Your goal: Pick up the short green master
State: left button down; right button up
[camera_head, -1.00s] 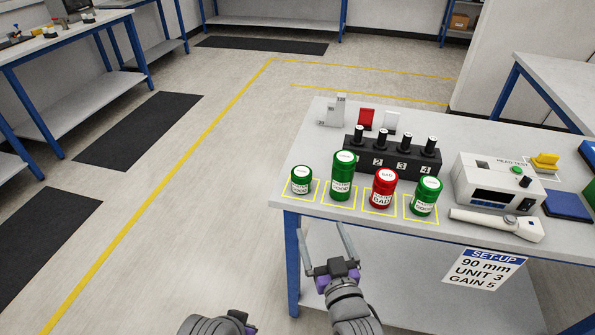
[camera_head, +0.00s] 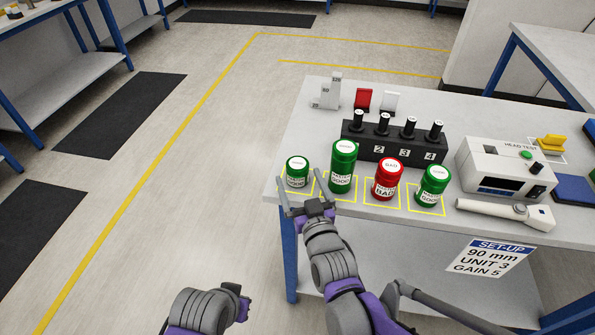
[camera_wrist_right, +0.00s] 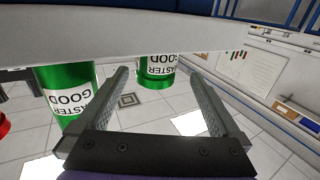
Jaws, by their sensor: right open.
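The short green master (camera_head: 297,174) stands upright in the leftmost yellow square at the bench's front left corner. In the right wrist view, which is upside down, the short green master (camera_wrist_right: 155,68) shows in the gap between my fingertips. My right gripper (camera_head: 300,180) is open and empty at the bench edge, just in front of the can. I cannot tell whether the fingertips are beside it. It also shows in the wrist view (camera_wrist_right: 160,80). My left gripper (camera_head: 241,300) is low at the bottom, away from the bench, its fingers unclear.
A tall green master (camera_head: 342,168) stands close to the right, then a red master (camera_head: 386,180) and another green one (camera_head: 433,187). Behind is a black numbered block (camera_head: 390,148) with several black-handled pieces. A tester (camera_head: 505,170) stands right. The floor left is clear.

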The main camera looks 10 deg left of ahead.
aim_at(297, 167)
jog(key=x, duration=0.4)
jog(key=shift+w+d+b, duration=0.1)
jog(key=shift+d+b, duration=0.2)
jog(key=shift+w+a, duration=0.25)
jog(key=shift+w, duration=0.15)
grip_shut()
notch_tip(297, 167, up, 10)
jog(key=p, duration=0.3)
jog(key=shift+s, duration=0.1)
